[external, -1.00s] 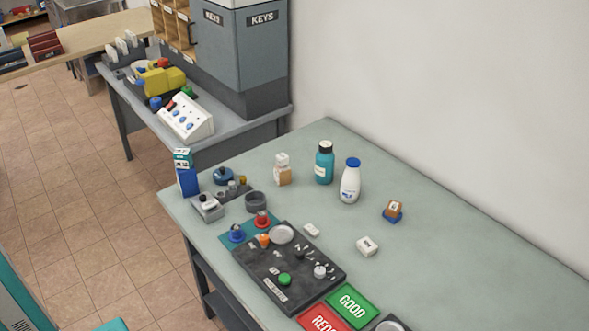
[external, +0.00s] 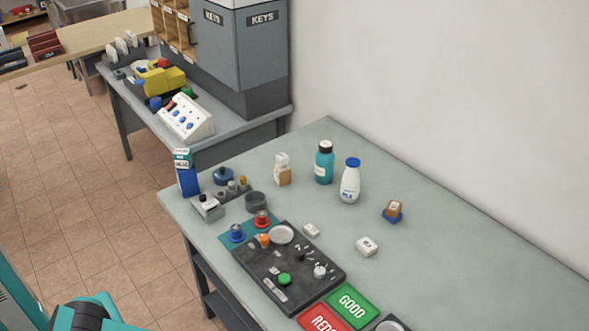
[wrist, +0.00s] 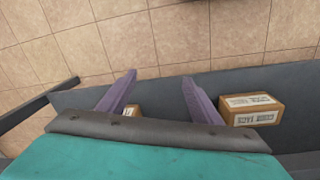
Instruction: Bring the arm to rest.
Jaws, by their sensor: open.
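My gripper (wrist: 158,79) shows in the wrist view with its two purple fingers apart. Nothing is between the fingertips. It hangs over a dark shelf (wrist: 165,88) with the tiled floor beyond. Part of my teal arm shows at the lower left of the external view, left of the table; the gripper itself is not visible there.
A cardboard box (wrist: 252,110) lies on the shelf to the right, and another (wrist: 132,110) is partly hidden behind the left finger. The green-grey table (external: 450,250) bears a dark tray (external: 262,275), bottles and small items. Tiled floor (external: 100,220) is clear on the left.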

